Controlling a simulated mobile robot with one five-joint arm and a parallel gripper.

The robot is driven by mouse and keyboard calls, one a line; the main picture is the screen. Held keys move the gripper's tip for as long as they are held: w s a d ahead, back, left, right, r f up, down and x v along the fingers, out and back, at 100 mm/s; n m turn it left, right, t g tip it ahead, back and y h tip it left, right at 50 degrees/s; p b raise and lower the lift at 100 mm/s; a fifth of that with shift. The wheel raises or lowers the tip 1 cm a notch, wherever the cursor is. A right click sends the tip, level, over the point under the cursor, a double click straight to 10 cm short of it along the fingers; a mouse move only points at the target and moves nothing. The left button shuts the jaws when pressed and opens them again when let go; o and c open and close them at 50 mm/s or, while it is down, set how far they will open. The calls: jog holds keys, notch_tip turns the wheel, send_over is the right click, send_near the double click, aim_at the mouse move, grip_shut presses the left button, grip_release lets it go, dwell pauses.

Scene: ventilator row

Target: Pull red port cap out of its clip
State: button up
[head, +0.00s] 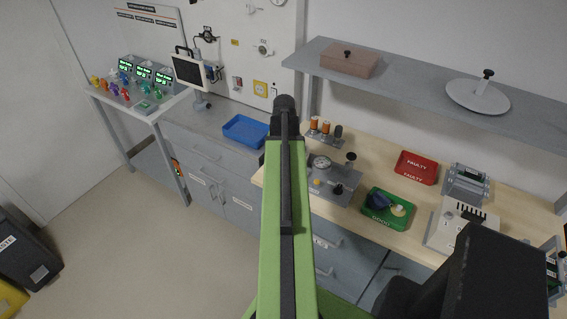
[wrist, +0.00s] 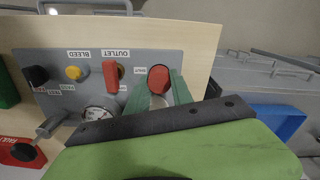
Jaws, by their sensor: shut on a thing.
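The red port cap (wrist: 158,78) shows in the wrist view at the edge of a grey panel (wrist: 60,105). My gripper (wrist: 159,92) has its two green fingers on either side of the cap and is shut on it. The cap appears close to the panel face; I cannot make out the clip or tell whether the cap is still in it. In the head view my arm hides the gripper and the cap, while part of the panel (head: 350,184) shows on the bench.
On the panel beside the cap are a red outlet lever (wrist: 110,74), a yellow bleed knob (wrist: 74,73), a black knob (wrist: 37,76) and a gauge (wrist: 98,112). A green tray (head: 366,209), a red faulty tray (head: 417,181) and a blue tray (head: 233,135) stand around.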

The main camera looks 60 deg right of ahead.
grip_shut()
jog(key=shift+r+p, duration=1.55)
